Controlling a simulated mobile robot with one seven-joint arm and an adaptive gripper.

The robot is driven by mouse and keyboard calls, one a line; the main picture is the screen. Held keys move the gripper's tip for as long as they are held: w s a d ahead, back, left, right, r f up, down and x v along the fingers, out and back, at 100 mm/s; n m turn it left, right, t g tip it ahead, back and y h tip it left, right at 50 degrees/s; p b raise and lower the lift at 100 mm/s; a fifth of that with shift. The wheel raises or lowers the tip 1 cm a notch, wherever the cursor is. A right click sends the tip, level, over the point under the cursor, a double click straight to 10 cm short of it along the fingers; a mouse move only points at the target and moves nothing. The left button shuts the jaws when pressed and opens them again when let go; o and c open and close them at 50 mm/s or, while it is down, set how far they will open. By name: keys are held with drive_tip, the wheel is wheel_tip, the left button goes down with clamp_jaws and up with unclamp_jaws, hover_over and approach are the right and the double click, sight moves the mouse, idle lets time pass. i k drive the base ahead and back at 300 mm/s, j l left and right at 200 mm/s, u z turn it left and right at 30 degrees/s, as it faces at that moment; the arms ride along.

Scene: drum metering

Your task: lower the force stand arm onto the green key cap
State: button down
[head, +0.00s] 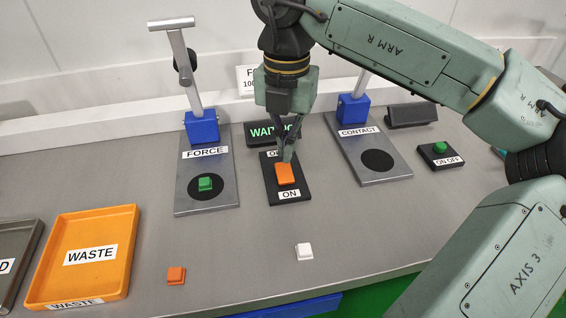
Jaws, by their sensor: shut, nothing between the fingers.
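The green key cap (205,184) sits on the black round pad of the force stand (207,210), a grey plate labelled FORCE. The force stand arm (186,66) rises from a blue block (202,127) at the back of the plate, raised and leaning left, with a grey crossbar handle (171,23) at its top. It is clear of the cap. My gripper (287,158) is shut and empty, pointing down at the orange rocker switch (286,174) on the black ON plate, right of the force stand. I cannot tell whether the fingertips touch the switch.
The contact stand (396,176) is at right, its arm raised behind my arm. Beyond it is an ON OFF button box (440,153). An orange WASTE tray (83,291) is at left. Orange (176,275) and white (304,251) caps lie near the front edge. A lit display (262,133) stands behind the switch.

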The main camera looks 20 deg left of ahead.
sight(185, 62)
drive_tip(key=k, duration=1.05)
